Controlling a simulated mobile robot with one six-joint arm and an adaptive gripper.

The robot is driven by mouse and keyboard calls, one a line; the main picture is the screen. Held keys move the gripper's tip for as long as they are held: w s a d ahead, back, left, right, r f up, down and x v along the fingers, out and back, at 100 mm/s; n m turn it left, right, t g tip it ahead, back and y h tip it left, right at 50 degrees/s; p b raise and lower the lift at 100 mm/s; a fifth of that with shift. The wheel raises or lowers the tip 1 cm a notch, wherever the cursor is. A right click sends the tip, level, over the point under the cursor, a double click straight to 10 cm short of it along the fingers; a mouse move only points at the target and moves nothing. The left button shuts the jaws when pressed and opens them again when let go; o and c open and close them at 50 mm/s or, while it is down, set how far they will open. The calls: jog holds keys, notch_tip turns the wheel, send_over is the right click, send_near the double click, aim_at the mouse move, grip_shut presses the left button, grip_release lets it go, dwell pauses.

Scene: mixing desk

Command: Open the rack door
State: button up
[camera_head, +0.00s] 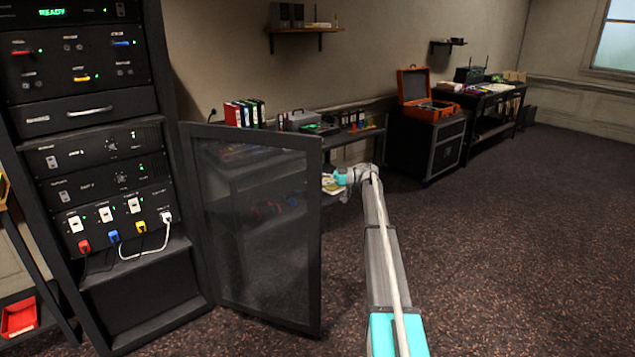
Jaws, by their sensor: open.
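The rack door (262,225) is a dark-framed panel with a see-through middle. It stands swung out from the right side of the equipment rack (105,215), and the rack's front is uncovered. My arm reaches in from the bottom right, past the door's free edge. My gripper (335,181) is at the arm's far end, just right of the upper part of that edge. It is small in the picture and open. I cannot tell whether it touches the door, and no handle can be made out.
A low shelf (350,137) with binders stands behind the door. An orange case (413,85) sits on a black cabinet farther right. A cable (150,250) hangs at the rack's front. A red bin (19,317) is at lower left. The carpet (520,240) at right is clear.

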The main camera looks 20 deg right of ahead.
jog(key=v, duration=1.1)
jog(key=shift+s+d, duration=0.2)
jog(key=shift+d, duration=0.1)
